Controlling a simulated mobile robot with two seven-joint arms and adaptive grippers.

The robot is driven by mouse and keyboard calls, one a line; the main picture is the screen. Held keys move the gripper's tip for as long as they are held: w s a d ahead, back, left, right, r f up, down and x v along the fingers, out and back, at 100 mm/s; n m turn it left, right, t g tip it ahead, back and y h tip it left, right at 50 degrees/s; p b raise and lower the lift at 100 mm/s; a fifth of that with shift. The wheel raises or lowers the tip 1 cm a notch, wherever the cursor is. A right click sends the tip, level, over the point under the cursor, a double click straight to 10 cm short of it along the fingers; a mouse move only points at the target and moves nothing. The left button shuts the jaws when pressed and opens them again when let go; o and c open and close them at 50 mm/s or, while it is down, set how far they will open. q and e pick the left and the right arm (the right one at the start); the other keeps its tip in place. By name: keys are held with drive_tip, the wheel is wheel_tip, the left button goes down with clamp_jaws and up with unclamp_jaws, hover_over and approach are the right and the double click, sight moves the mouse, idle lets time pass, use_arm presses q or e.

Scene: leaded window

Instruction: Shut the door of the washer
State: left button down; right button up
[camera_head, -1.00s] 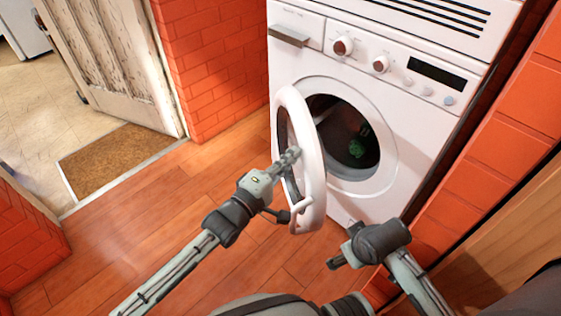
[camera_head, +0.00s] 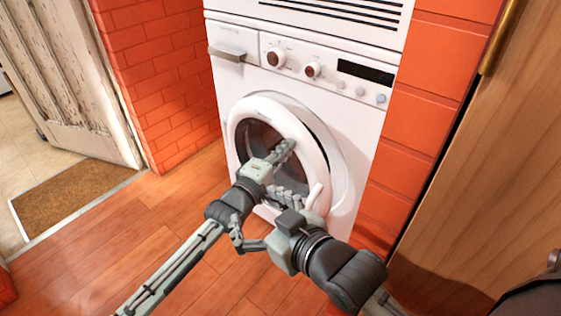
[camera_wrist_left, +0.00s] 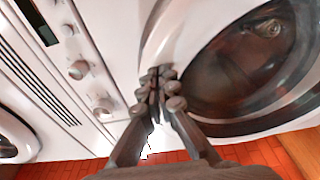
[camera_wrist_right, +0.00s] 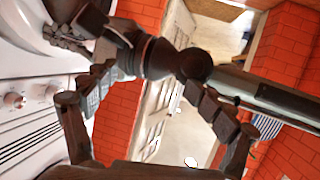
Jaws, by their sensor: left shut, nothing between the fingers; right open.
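The white washer (camera_head: 365,130) stands ahead with its round door (camera_head: 240,112) hinged at the left. The door is nearly closed, with a gap at its right edge. Its white handle (camera_head: 314,196) is at the lower right of the ring. My left gripper (camera_head: 287,147) is shut and empty, in front of the door glass; its fingers (camera_wrist_left: 160,85) look close to the door ring in the left wrist view, contact unclear. My right gripper (camera_head: 254,210) is open and empty, below and in front of the door, with its fingers (camera_wrist_right: 148,80) around part of my left arm.
An orange brick wall (camera_head: 160,75) is left of the washer, and another brick strip (camera_head: 425,120) is at its right. A wooden panel (camera_head: 490,190) stands far right. Wooden floor (camera_head: 165,205) is clear at the left, beside a brown mat (camera_head: 70,195).

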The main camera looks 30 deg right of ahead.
sight(308, 138)
use_arm(q)
drive_tip(key=d+b, duration=0.1)
drive_tip(key=d, duration=0.1)
drive_tip(key=d+f+b, duration=0.1)
drive_tip(key=d, duration=0.1)
drive_tip(key=shift+s+f, duration=0.1)
drive_tip(key=shift+w+d+r+b, duration=0.15)
drive_tip(key=shift+d+r+b, duration=0.2)
drive_tip(key=shift+d+b, duration=0.15)
drive_tip(key=shift+w+d+r+b, duration=0.15)
drive_tip(key=shift+d+r+b, duration=0.15)
drive_tip(key=shift+d+b, duration=0.2)
drive_tip(key=shift+d+r, duration=0.1)
drive_tip(key=shift+r, duration=0.05)
drive_tip(key=shift+w+d+f, duration=0.15)
drive_tip(key=shift+d+f, duration=0.2)
drive_tip(key=shift+d, duration=0.3)
use_arm(e)
drive_tip(key=s+a+r+t+y, duration=0.1)
drive_tip(key=a+r+t+y, duration=0.1)
drive_tip(key=r+t, duration=0.3)
drive_tip(key=s+a+r+t+y, duration=0.1)
drive_tip(key=r+t, duration=0.4)
drive_tip(key=r, duration=0.8)
drive_tip(key=shift+s+a+r+y, duration=0.3)
drive_tip(key=shift+a+y, duration=0.5)
drive_tip(key=shift+y, duration=0.2)
use_arm(q)
drive_tip(key=shift+f, duration=0.1)
